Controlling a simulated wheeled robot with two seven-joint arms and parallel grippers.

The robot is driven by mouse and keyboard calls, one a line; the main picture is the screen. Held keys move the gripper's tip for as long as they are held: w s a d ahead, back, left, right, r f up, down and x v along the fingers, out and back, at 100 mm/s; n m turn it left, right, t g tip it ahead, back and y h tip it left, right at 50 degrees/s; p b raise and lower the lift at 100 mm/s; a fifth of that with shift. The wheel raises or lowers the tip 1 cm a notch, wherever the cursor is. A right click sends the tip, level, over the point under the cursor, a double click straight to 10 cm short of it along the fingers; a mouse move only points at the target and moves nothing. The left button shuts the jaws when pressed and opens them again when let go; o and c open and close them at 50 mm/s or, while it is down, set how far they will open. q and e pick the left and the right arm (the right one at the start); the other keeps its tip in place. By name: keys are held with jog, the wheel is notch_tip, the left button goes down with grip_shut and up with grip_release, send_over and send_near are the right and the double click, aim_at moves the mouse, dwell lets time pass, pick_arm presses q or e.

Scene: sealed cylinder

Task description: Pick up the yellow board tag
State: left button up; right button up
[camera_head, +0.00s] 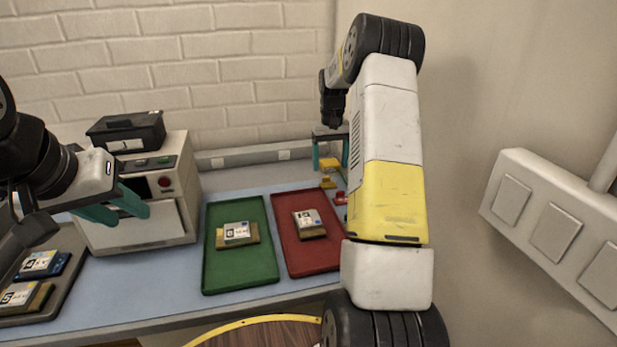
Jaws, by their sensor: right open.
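The yellow board tag (329,164) is a small yellow piece at the back right of the table, beside the wall; a yellow part also shows just in front of it. My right gripper (331,158) is over it, pointing down, with its teal fingers apart on either side. I cannot tell whether the fingers touch it. My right arm hides part of that corner. My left gripper (132,214) is at the left, in front of the white machine, with its teal fingers apart and nothing seen between them.
A green tray (240,275) and a red tray (312,262) each hold a labelled board. A small red piece (340,198) lies near the yellow tag. A white machine (182,165) with a black bin (127,130) on top stands left. A dark tray (68,262) holds more boards.

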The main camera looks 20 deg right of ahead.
aim_at(328, 185)
jog(key=f, duration=0.4)
jog(key=w+f, duration=0.1)
jog(key=f, duration=0.2)
jog(key=c, duration=1.4)
